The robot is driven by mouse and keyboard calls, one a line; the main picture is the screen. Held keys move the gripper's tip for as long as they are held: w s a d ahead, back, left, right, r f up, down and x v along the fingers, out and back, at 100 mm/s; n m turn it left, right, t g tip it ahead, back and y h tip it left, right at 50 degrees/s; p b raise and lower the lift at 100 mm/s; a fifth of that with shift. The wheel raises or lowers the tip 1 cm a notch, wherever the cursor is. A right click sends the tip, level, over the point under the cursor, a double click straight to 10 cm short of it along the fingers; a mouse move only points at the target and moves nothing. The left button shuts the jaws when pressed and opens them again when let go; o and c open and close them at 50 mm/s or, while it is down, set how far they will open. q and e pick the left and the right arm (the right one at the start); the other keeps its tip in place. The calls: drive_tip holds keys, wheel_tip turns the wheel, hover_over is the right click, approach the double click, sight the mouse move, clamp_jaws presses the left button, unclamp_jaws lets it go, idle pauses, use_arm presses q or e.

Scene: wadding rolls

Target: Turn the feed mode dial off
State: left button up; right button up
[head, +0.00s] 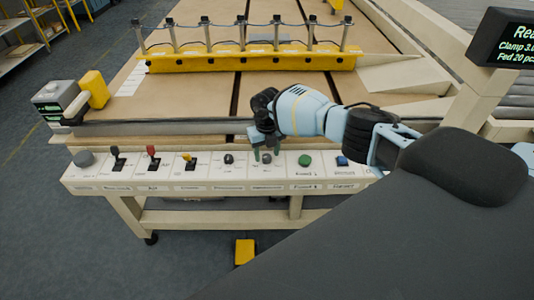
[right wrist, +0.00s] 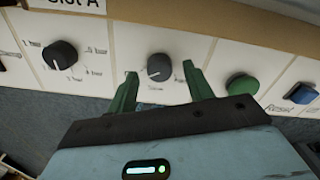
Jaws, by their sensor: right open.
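The feed mode dial (right wrist: 160,66) is a small dark round knob on a white panel, with small labels around it, one reading like "Slow". A light mark on it seems to point down in the right wrist view. It also shows in the head view (head: 267,158), partly hidden by my gripper. My right gripper (head: 266,154) is open over the panel. In the right wrist view its two green fingers (right wrist: 161,84) stand one on each side of the dial, apart from it as far as I can tell. My left gripper is not in view.
A similar pressure dial (right wrist: 60,54) sits left of it, a green button (right wrist: 242,84) and a blue switch (right wrist: 302,93) right. Several levers, including a red one (head: 152,150), line the panel's left part. A yellow clamp bar (head: 250,60) spans the table behind.

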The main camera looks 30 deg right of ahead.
sight(267, 156)
wheel_tip(267, 156, up, 6)
drive_tip(key=shift+f+p, duration=0.15)
drive_tip(key=shift+p, duration=0.15)
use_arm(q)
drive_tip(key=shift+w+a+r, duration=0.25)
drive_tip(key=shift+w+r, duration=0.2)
use_arm(e)
drive_tip(key=shift+r, duration=0.65)
drive_tip(key=shift+a, duration=0.1)
